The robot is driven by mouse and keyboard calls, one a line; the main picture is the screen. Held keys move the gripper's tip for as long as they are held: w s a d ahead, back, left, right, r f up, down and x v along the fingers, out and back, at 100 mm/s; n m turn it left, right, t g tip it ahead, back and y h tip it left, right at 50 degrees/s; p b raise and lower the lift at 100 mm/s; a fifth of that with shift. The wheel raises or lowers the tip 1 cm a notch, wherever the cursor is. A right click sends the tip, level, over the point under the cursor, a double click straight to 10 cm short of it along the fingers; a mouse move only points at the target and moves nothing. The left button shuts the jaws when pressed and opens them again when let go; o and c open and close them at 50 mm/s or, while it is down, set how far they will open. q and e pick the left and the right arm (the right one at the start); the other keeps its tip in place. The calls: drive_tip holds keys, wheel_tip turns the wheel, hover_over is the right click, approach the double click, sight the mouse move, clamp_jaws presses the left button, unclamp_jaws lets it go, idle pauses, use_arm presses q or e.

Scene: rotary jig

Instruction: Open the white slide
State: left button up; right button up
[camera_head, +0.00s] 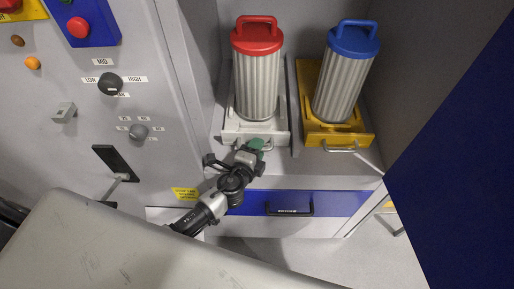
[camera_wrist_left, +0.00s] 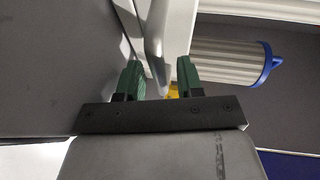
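The white slide (camera_head: 231,137) sits in the left bay of the shelf, bearing a red-capped ribbed filter (camera_head: 257,75). Its metal handle (camera_head: 267,145) is at the front, partly hidden by my left gripper (camera_head: 254,148). In the left wrist view my green left fingertips (camera_wrist_left: 159,78) are apart, with the handle bar (camera_wrist_left: 154,45) between them and gaps to the sides. I cannot tell whether either finger touches it. The right gripper is not in view.
A yellow slide (camera_head: 362,138) with a blue-capped filter (camera_head: 346,70) stands to the right. Below is a blue drawer (camera_head: 340,204) with a black handle. A grey control panel (camera_head: 75,140) is at left, and a dark blue panel (camera_head: 460,150) at right.

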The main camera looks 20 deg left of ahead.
use_arm(q)
drive_tip(key=shift+w, duration=0.1)
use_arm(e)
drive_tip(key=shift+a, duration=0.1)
use_arm(q)
clamp_jaws()
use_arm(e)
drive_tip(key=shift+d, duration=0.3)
